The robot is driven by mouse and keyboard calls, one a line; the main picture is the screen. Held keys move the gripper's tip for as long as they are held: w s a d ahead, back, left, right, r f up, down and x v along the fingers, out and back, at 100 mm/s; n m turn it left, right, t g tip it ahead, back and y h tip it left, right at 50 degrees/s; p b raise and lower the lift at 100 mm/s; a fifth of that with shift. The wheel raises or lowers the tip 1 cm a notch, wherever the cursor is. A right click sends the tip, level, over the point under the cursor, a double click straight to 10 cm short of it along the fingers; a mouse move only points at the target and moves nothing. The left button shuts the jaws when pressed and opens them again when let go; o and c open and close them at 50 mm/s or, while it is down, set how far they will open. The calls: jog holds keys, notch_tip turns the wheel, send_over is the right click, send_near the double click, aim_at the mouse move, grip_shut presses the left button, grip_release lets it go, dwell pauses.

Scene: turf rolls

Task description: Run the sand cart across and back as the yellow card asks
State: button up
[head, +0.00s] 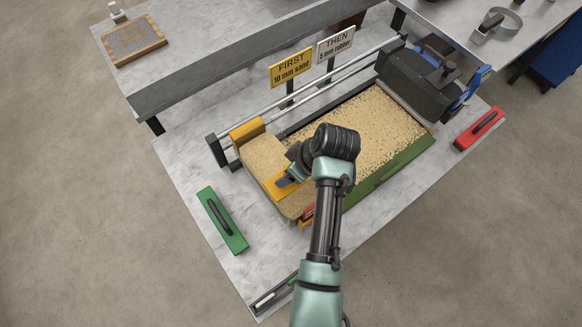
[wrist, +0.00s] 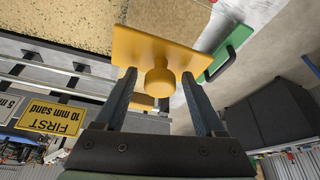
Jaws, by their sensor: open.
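The sand cart (head: 247,130) is yellow, filled with tan sand, and stands at the left end of the rails (head: 300,92). Its yellow plate and round knob show in the wrist view (wrist: 159,82). My gripper (wrist: 158,90) is open, with one finger on each side of the knob; I cannot tell whether either finger touches it. In the head view my arm hides part of the cart's front. The yellow card (head: 291,68) reads "FIRST 10 mm sand". The turf bed (head: 365,125) beside the cart is speckled tan with a green edge.
A white card (head: 335,46) reads "THEN 5 mm rubber". A dark cart (head: 418,82) with blue parts stands at the right end of the rails. A green float (head: 222,220) lies at left and a red float (head: 478,128) at right. The bed between the carts is clear.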

grip_shut()
dwell(0.4)
dwell(1.1)
